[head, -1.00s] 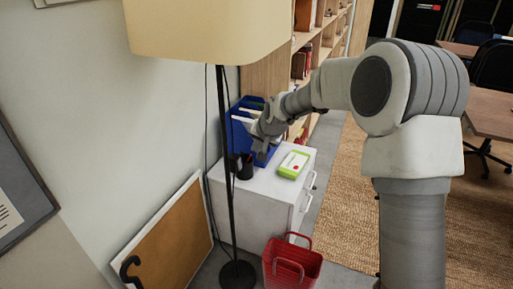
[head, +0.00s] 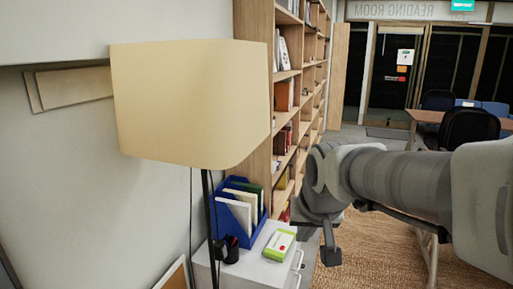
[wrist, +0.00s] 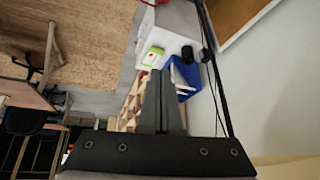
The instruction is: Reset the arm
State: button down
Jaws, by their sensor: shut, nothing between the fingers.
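My gripper (head: 330,257) hangs at the end of my arm, right of the white cabinet in the head view. In the wrist view its two fingers (wrist: 160,78) are together with nothing between them. It is clear of the cabinet top and touches none of the things there. My arm reaches in from the right edge of the head view.
A white cabinet (head: 258,270) bears a blue file holder (head: 226,213), a green and white box (head: 279,245) and a black pen cup (head: 231,250). A floor lamp (head: 190,100) stands at left, a bookshelf (head: 259,85) behind. Chairs and tables stand far right.

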jog(key=s+d+r+p, duration=0.1)
jog(key=s+d, duration=0.1)
jog(key=s, duration=0.6)
jog(key=s+d+r+p, duration=0.1)
jog(key=s+d, duration=0.1)
jog(key=s, duration=0.6)
jog(key=shift+d+p, duration=0.4)
jog(key=shift+a+n, duration=0.15)
jog(key=shift+n, duration=0.15)
